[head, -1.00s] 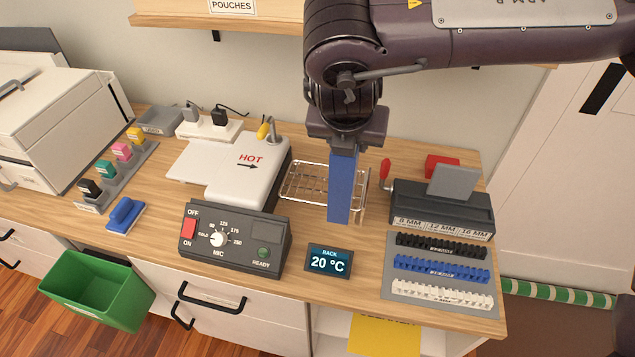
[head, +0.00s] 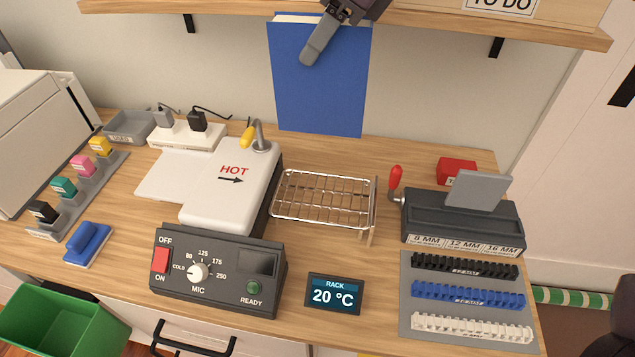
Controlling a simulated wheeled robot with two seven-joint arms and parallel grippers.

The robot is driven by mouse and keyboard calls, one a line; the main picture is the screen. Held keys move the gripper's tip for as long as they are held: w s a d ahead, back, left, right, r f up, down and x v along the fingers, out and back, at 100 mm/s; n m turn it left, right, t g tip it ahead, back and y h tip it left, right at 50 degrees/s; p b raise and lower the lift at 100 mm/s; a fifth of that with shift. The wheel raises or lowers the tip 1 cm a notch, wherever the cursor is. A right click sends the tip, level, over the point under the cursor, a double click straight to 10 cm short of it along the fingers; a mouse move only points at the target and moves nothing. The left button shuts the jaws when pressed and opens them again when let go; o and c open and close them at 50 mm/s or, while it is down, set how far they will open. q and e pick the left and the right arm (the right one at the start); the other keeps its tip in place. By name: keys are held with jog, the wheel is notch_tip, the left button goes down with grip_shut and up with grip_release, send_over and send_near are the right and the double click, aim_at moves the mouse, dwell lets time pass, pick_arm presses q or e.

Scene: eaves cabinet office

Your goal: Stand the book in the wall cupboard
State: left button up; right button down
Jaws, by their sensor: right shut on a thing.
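The book (head: 318,95) is blue with its broad cover facing me. It hangs upright in the air in front of the wall, above the back of the worktop. My right gripper (head: 328,38) is shut on the book near its top edge. One grey finger lies across the front cover; the other is hidden behind the book. My left gripper is not in view. The wall cupboard cannot be made out; only a wooden shelf edge (head: 420,17) shows at the top.
A wire rack (head: 322,198) stands on the worktop below the book. The white machine marked HOT (head: 225,190) is to its left, and a dark punch-like device (head: 462,225) with a red handle is to its right. A box marked TO DO (head: 550,12) sits on the shelf.

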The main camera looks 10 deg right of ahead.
jog(key=b, duration=0.3)
send_near(320, 128)
jog(key=w+a+f, duration=0.4)
jog(key=shift+a+f, duration=0.1)
jog(key=shift+a, duration=0.05)
notch_tip(320, 128, down, 5)
jog(key=shift+r+b, duration=0.1)
jog(key=shift+b, duration=0.55)
jog(key=shift+f, duration=0.6)
notch_tip(320, 128, down, 4)
jog(key=shift+f, duration=0.15)
jog(key=c, duration=1)
grip_release()
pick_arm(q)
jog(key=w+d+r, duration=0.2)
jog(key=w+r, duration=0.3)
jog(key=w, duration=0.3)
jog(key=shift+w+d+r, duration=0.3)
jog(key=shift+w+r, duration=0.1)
pick_arm(e)
jog(key=shift+o, duration=0.4)
